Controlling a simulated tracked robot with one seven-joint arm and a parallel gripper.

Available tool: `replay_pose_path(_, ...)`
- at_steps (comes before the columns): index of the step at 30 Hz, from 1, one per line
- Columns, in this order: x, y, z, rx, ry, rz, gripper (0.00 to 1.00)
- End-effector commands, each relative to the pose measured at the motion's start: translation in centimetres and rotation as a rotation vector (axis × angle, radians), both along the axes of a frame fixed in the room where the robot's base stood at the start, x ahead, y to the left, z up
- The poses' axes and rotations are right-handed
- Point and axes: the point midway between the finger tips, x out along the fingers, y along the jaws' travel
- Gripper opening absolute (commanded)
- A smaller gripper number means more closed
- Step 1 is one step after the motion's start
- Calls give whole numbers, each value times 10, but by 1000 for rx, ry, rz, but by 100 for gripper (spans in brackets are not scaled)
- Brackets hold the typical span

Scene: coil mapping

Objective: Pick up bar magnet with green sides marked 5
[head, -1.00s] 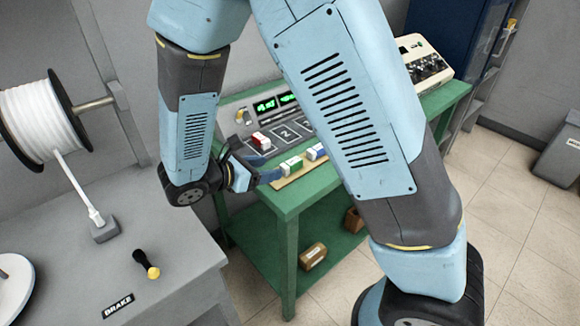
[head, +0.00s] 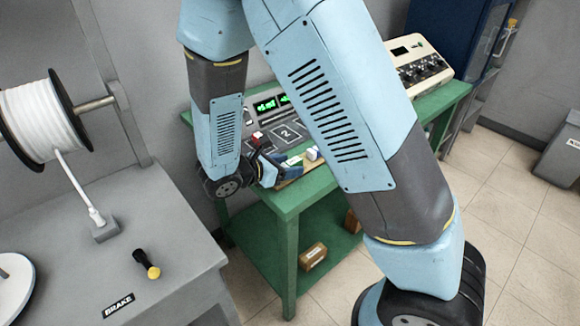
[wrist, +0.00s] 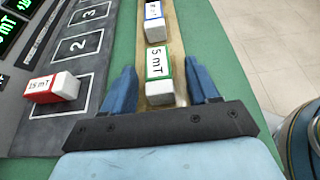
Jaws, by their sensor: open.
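My gripper (wrist: 161,75) is open above the strip in the wrist view. Its two blue fingers stand either side of the green magnet's near end, with a gap visible on each side. I cannot tell how far the fingertips are above the strip.
A blue-sided magnet (wrist: 154,22) lies farther along the wooden strip (wrist: 178,50). A red-sided magnet marked 15 mT (wrist: 52,87) sits on the panel with numbered squares (wrist: 78,48), left of my gripper. Green tabletop (wrist: 215,45) is clear to the right.

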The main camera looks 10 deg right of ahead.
Motion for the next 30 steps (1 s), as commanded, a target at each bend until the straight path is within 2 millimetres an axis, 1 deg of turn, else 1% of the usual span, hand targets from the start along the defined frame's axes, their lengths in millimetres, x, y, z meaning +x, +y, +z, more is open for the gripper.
replay_pose_path(2,0,0,0,0,0,0,58)
replay_pose_path(20,0,0,0,1,-1,0,0)
replay_pose_path(26,0,0,1,1,-1,0,0)
replay_pose_path(30,0,0,4,1,-1,-2,0)
